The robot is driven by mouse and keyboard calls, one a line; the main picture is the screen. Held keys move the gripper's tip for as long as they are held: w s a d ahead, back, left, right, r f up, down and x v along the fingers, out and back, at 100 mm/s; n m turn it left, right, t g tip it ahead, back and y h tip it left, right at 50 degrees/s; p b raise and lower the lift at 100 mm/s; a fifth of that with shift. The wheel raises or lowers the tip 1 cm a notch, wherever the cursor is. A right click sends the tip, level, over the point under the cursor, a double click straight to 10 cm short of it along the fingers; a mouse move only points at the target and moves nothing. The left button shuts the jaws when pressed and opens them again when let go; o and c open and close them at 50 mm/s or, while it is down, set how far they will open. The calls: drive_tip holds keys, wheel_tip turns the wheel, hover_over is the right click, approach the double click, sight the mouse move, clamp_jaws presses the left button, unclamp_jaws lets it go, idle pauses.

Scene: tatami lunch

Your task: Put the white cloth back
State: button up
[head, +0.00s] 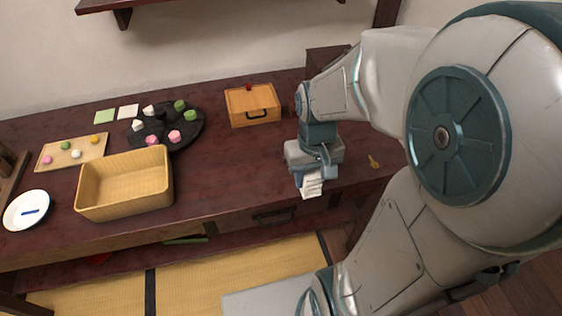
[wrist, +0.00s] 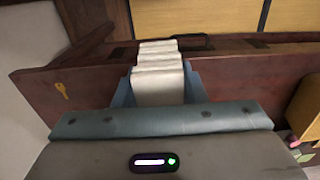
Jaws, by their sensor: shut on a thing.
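The white cloth (head: 311,185) is folded and hangs below my gripper (head: 312,172), near the front edge of the dark red table. My gripper is shut on the cloth. In the wrist view the cloth (wrist: 160,75) shows as a ridged white strip between the fingers (wrist: 160,90), reaching out past the table edge. Part of the cloth is hidden inside the gripper.
A brass key (head: 374,161) lies right of my gripper. The table's middle is clear.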

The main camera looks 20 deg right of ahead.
drive_tip(key=w+f, duration=0.2)
drive_tip(key=w, duration=0.1)
drive_tip(key=w+a+f, duration=0.1)
drive_tip(key=w+f, duration=0.1)
drive_tip(key=w, duration=0.1)
drive_tip(key=w+a+f, duration=0.1)
drive_tip(key=w+f, duration=0.1)
drive_tip(key=w, duration=0.2)
drive_tip(key=shift+a+f+b, duration=0.15)
drive_tip(key=shift+b, duration=0.15)
drive_tip(key=shift+f, duration=2)
drive_tip(key=shift+f+b, duration=0.1)
drive_tip(key=shift+b, duration=0.2)
drive_tip(key=shift+f, duration=0.15)
drive_tip(key=o, duration=1)
drive_tip(key=shift+c, duration=0.2)
drive_tip(key=shift+r, duration=0.2)
